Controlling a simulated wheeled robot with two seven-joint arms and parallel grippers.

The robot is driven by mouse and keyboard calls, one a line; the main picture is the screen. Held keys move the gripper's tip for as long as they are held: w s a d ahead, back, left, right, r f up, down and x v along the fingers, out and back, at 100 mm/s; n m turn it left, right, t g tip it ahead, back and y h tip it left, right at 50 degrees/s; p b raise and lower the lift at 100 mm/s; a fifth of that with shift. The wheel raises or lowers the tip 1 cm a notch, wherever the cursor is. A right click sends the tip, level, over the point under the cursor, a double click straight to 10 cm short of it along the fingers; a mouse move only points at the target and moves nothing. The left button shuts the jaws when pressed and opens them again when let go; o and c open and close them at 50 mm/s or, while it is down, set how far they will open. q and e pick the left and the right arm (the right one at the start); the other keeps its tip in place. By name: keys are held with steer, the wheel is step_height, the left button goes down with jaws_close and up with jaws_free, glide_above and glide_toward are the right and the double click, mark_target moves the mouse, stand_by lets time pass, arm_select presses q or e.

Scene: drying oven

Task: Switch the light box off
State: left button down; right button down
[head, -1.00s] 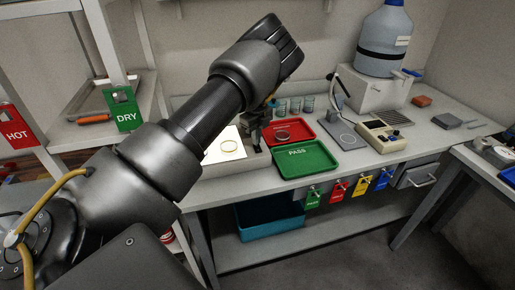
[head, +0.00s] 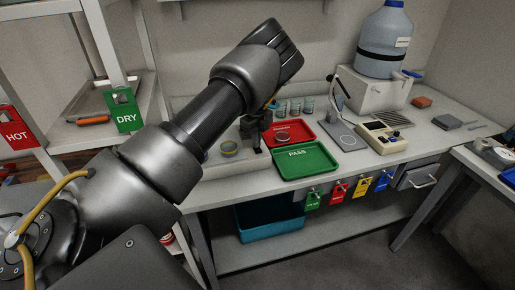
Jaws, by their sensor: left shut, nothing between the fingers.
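The light box (head: 240,170) stands on the bench at the left, partly hidden behind my left arm. Its top is grey and unlit. A round dish (head: 229,148) rests on it. My left gripper (head: 258,146) points down at the box's right end, beside the red tray. Its fingers are small and dark in the picture, and it looks shut and empty. Whether it touches the box I cannot tell. The switch is hidden. My right gripper is not in view.
A red tray (head: 311,130) and a green PASS tray (head: 333,166) lie right of the box. Several beakers (head: 294,106) stand behind. A beige instrument (head: 384,138) and a large water bottle (head: 384,42) are further right. Coloured tags (head: 337,192) hang from the bench front.

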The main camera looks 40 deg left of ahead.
arm_select(q)
steer(key=shift+r+p, duration=2.4)
steer(key=shift+r, duration=0.95)
steer(key=shift+f, duration=0.1)
steer(key=shift+a, duration=0.15)
